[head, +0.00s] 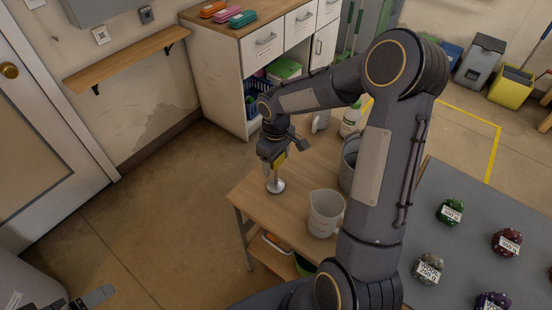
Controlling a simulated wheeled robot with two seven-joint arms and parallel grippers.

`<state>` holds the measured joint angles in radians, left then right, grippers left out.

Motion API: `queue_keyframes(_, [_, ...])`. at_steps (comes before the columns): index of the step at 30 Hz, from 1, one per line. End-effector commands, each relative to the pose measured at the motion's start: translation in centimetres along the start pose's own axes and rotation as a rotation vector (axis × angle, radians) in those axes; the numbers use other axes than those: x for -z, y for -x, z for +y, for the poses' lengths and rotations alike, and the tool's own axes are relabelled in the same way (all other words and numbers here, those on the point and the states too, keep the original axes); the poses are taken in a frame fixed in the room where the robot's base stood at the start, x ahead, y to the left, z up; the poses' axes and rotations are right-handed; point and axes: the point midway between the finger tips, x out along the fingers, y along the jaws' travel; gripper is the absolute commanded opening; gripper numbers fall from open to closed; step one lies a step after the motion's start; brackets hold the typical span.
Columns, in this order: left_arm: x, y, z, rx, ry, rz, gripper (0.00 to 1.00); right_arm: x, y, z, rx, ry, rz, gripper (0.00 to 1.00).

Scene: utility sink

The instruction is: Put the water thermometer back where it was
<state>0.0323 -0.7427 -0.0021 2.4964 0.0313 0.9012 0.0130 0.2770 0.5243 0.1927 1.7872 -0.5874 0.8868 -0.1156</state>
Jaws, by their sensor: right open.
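My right gripper (272,162) points down over the far left part of the wooden table (250,195). It is open. A small yellow piece (281,158) shows at its fingers; I cannot tell for sure whether it is the water thermometer. Directly below the fingers is a short metal post with a round, shiny base (275,186) on the tabletop. The fingers hide its upper part. My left gripper (92,298) shows only in part at the bottom left edge, away from the table, and its jaws cannot be made out.
A clear measuring jug (324,214) stands on the table, with a metal pot (349,165) and a white bottle (350,120) behind my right arm. A grey surface (460,240) with several labelled round items is at right. A white cabinet (225,80) stands behind; the left floor is clear.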

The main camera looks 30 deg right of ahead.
Motion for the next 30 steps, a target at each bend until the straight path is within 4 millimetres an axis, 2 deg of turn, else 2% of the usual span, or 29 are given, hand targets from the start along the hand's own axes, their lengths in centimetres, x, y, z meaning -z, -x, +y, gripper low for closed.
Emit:
queue_keyframes(5, [0.1,0.1,0.1,0.0,0.0,0.0,0.91,0.1,1.1,0.1,-0.002,-0.001,0.003,0.69])
queue_keyframes(18, [-0.2,-0.3,-0.1,0.0,0.0,0.0,0.91,0.1,10.0,0.0,-0.003,0.001,0.004,0.69])
queue_keyframes(24, [-0.2,-0.4,-0.2,0.0,0.0,0.0,0.91,0.0,12.1,0.0,-0.001,-0.002,0.004,0.69])
queue_keyframes(28, [-0.2,-0.3,-0.2,0.0,0.0,0.0,0.91,-1.4,13.6,-0.8,0.0,-0.029,0.034,0.69])
queue_keyframes(30, [-0.2,-0.3,-0.1,0.0,0.0,0.0,0.91,-3.2,14.9,-1.9,0.005,-0.068,0.076,0.69])
